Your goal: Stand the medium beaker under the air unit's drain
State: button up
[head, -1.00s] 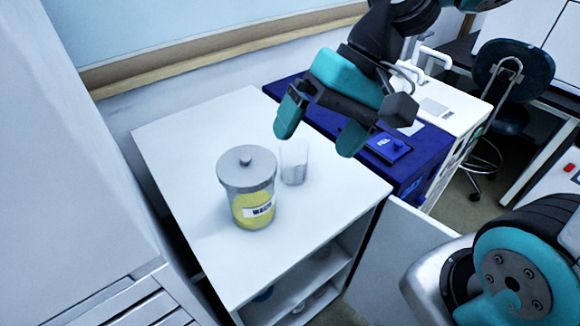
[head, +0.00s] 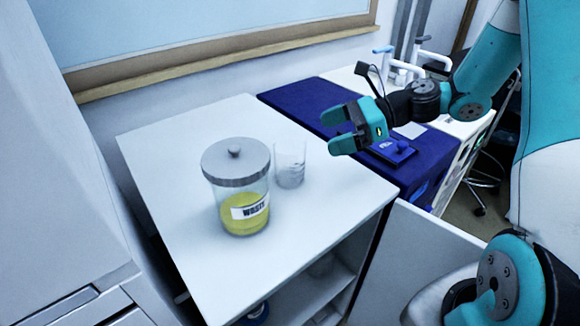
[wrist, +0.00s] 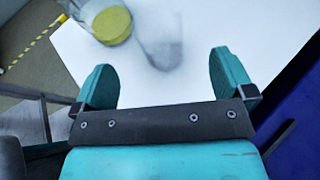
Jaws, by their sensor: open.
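A clear glass beaker (head: 290,166) with faint markings stands upright on the white cabinet top, just right of a waste jar; whether it is the medium one I cannot tell. It also shows, blurred, in the wrist view (wrist: 162,48), beyond and between my fingers. My gripper (head: 331,129) is open and empty, to the right of the beaker and apart from it, its fingers pointing left towards it. In the wrist view the two teal fingers (wrist: 166,75) are wide apart. The air unit and its drain cannot be made out in these views.
The lidded jar (head: 243,212) labelled waste holds yellow liquid, close left of the beaker. The white cabinet top (head: 170,150) is otherwise clear. A dark blue surface (head: 300,100) with a small blue lidded item (head: 392,150) lies to the right. A wall stands behind.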

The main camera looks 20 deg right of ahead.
aim_at(289, 147)
jog(key=x, duration=1)
jog(key=shift+s+a, duration=0.1)
jog(key=c, duration=1)
jog(key=shift+r, duration=0.1)
jog(key=shift+c, duration=0.2)
